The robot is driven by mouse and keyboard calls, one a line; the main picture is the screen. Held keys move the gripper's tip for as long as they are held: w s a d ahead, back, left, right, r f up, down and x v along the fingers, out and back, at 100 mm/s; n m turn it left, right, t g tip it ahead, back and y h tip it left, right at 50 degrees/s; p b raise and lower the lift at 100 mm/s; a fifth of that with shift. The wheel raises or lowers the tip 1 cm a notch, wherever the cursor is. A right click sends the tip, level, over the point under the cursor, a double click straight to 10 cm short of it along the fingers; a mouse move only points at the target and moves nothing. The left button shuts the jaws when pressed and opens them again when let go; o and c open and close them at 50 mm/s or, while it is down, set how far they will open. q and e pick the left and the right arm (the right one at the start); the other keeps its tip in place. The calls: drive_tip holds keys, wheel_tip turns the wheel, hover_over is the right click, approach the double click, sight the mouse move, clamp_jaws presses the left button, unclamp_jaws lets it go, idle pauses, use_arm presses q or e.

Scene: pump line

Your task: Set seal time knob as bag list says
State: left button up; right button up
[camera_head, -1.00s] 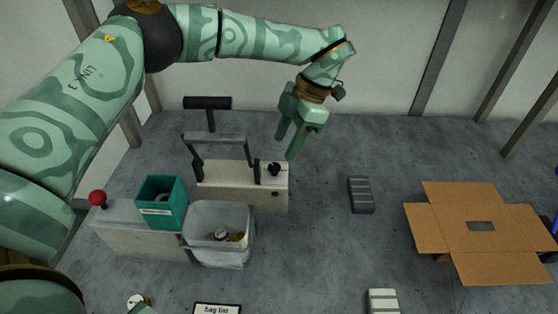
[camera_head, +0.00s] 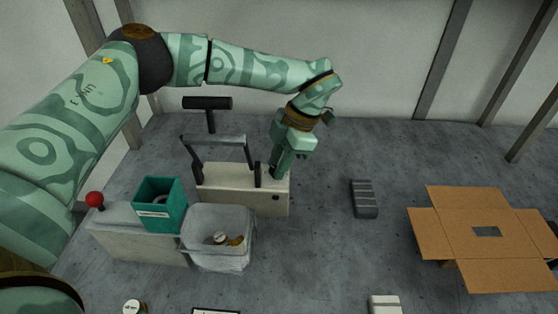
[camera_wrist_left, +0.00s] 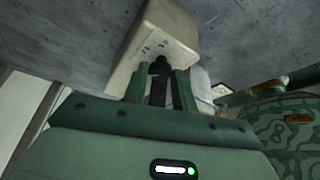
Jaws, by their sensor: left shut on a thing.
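The sealer (camera_head: 235,187) is a cream box with a dark lever frame and a black handle, standing at the back centre. Its seal time knob (camera_wrist_left: 159,67) is black and sits on the box's right part. My left gripper (camera_head: 280,172) points down at that part with its fingers shut on the knob, hiding it in the head view. In the left wrist view the knob shows between the two fingers. The bag list (camera_head: 215,311) is only a sliver at the bottom edge, and its text is not readable. My right gripper is not in view.
A teal bin (camera_head: 159,204) and a clear-lined bin (camera_head: 217,252) with small items stand in front of the sealer. A red ball knob (camera_head: 95,199) is at left. A grey ridged block (camera_head: 363,198) and an open cardboard box (camera_head: 440,232) lie right.

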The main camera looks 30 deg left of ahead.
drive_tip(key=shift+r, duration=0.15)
use_arm(q)
drive_tip(key=shift+r+m+p, duration=0.25)
drive_tip(key=shift+m+p, duration=0.05)
drive_tip(key=shift+p, duration=0.4)
drive_tip(key=m+t+p, duration=0.1)
drive_tip(key=m+p, duration=0.1)
drive_tip(key=p, duration=0.1)
drive_tip(key=m+t+y+p, duration=0.1)
drive_tip(key=m+p, duration=0.2)
drive_tip(key=p, duration=0.1)
drive_tip(key=shift+s+d+r, duration=0.1)
drive_tip(key=shift+s+d, duration=0.05)
drive_tip(key=shift+s, duration=0.05)
drive_tip(key=shift+m+t+p, duration=0.4)
drive_tip(key=shift+m+p, duration=0.8)
drive_tip(key=shift+p, duration=0.05)
drive_tip(key=shift+f+m+y+p, duration=0.25)
drive_tip(key=shift+m+y+p, duration=0.05)
drive_tip(key=shift+m+p, duration=0.1)
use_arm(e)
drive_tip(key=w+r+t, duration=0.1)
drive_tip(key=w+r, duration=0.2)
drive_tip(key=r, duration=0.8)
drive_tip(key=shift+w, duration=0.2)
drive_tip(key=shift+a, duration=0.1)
use_arm(q)
drive_tip(key=o, duration=1)
